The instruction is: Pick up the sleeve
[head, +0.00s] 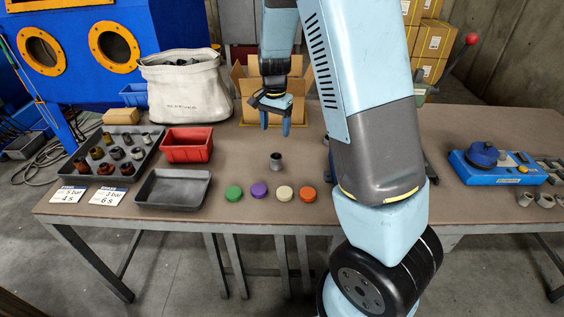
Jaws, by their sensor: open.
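A small dark grey cylindrical sleeve (276,161) stands upright on the brown table (240,175), behind a row of coloured caps. My gripper (275,122) hangs above and behind the sleeve in the picture, fingers pointing down. Its two blue fingers are apart with nothing between them. It does not touch the sleeve. More small metal parts that look like sleeves stand in a grey tray (152,155) at the left, some dark, some rusty brown.
Green (234,193), purple (259,190), cream (284,192) and orange (308,194) caps lie in front. A red bin (187,145), an empty grey tray (172,204), a white bag (186,95) and an open cardboard box (299,88) stand around. A blue device (497,177) sits at right.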

